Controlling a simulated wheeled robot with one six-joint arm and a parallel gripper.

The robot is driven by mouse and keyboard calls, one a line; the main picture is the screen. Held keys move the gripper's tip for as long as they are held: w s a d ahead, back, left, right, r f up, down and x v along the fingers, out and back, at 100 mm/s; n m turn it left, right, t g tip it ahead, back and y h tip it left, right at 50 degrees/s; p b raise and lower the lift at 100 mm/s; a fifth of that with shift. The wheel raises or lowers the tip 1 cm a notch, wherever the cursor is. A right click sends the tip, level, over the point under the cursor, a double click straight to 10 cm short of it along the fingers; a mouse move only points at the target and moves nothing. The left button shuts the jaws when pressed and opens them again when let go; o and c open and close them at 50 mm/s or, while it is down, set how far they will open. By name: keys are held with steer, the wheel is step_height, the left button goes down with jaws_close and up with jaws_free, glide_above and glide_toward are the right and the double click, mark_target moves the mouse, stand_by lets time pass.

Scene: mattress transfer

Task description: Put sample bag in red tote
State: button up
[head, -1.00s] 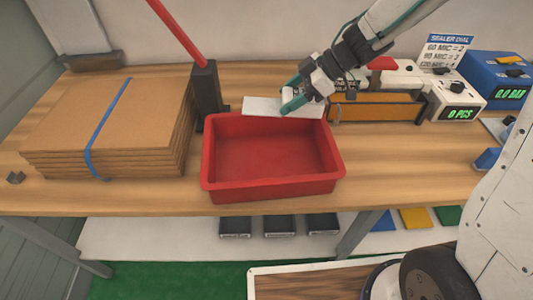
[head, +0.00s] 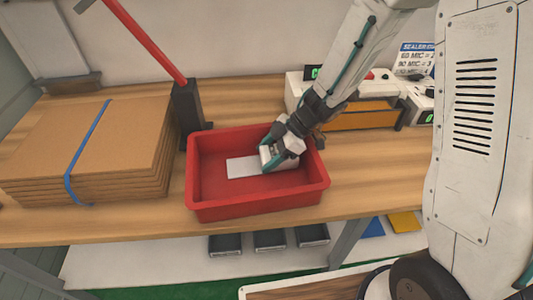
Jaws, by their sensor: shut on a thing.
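The red tote (head: 255,205) stands near the front edge of the wooden bench. The sample bag (head: 243,167) is a flat, pale, white-grey piece. My gripper (head: 267,155) is shut on the bag's right part and holds it inside the tote's opening. The bag lies roughly level over the tote's floor; I cannot tell whether it touches it.
A strapped stack of brown cardboard (head: 90,150) lies left of the tote. A black post (head: 187,115) with a red bar stands behind the tote's left corner. A white and orange sealer (head: 365,115) stands behind right. Bare bench (head: 375,165) shows right of the tote.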

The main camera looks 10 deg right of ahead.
steer(key=o, duration=1.1)
steer(key=shift+o, duration=0.2)
steer(key=v, duration=1.2)
steer(key=shift+w, duration=0.15)
